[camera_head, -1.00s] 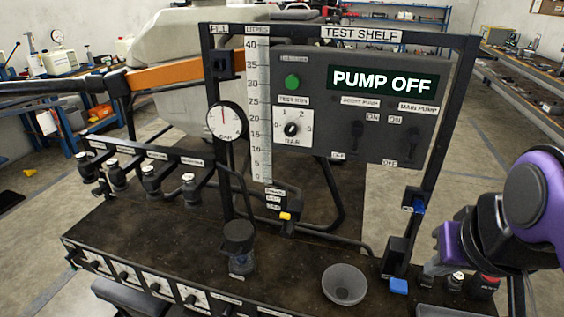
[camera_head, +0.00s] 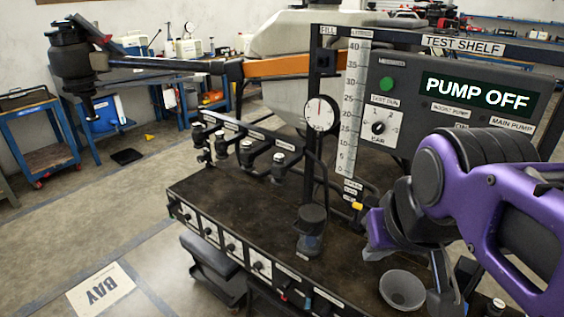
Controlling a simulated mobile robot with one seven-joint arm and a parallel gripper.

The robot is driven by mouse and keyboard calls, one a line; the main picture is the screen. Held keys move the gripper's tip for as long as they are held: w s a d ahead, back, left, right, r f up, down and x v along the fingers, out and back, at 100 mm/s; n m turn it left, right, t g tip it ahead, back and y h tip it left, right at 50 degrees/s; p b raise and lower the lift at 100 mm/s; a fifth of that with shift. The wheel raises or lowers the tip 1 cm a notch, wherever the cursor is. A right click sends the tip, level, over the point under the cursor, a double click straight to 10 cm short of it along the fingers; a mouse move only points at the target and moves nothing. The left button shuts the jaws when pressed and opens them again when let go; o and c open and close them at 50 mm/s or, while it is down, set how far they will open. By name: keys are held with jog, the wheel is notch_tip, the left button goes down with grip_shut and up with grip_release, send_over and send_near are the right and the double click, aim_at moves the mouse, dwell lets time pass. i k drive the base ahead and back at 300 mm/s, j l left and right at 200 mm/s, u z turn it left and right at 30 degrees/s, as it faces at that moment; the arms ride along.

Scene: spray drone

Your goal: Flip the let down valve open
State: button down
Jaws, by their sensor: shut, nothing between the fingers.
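A small valve with a yellow handle (camera_head: 357,206) sits at the foot of the litre scale, below a stack of small labels (camera_head: 352,188). The labels are too small to read, so I cannot tell whether this is the let down valve. My gripper (camera_head: 374,247), at the end of my purple arm, is just right of and below the yellow handle in the picture. It looks shut and empty. I cannot see contact with the handle. My arm hides the lower right of the control panel and the right end of the shelf.
The test shelf (camera_head: 250,198) carries a dark capped cup (camera_head: 312,228) and a grey bowl (camera_head: 402,290) below my gripper. A dial gauge (camera_head: 321,115) stands left of the litre scale (camera_head: 353,110). The panel display (camera_head: 477,93) reads PUMP OFF. Several nozzles line the left side.

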aim_at(288, 283)
jog(key=i+j+u, duration=0.25)
jog(key=k, duration=0.45)
jog(key=i+j+z, duration=0.15)
jog(key=i+j, duration=0.2)
jog(key=i+j+z, duration=0.2)
jog(key=i+j, duration=0.15)
jog(key=j, duration=0.25)
